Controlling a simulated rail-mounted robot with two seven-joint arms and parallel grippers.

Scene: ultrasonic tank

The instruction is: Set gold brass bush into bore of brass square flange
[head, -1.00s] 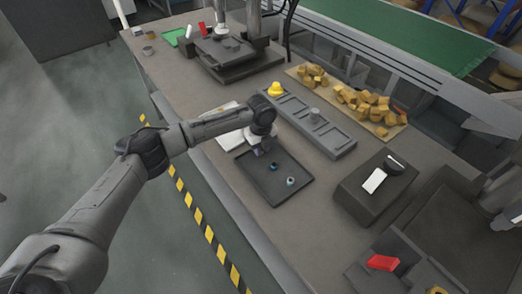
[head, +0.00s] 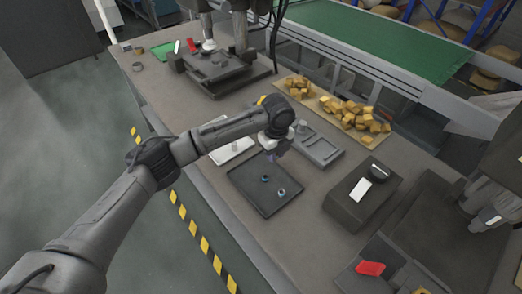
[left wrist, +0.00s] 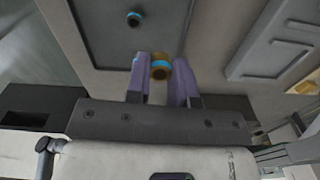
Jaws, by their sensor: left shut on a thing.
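My left gripper (head: 272,156) is at the back edge of the dark tray (head: 248,193), beside the grey fixture. In the left wrist view its purple fingers (left wrist: 159,80) are shut on the gold brass bush (left wrist: 160,70), which has a blue band.
The grey fixture (head: 320,150) has shallow pockets. A dark box (head: 360,198) stands right of the tray. Boards with brass blocks (head: 350,110) lie behind. A bin at the lower right holds a red block (head: 370,268) and a brass-coloured part (head: 422,291).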

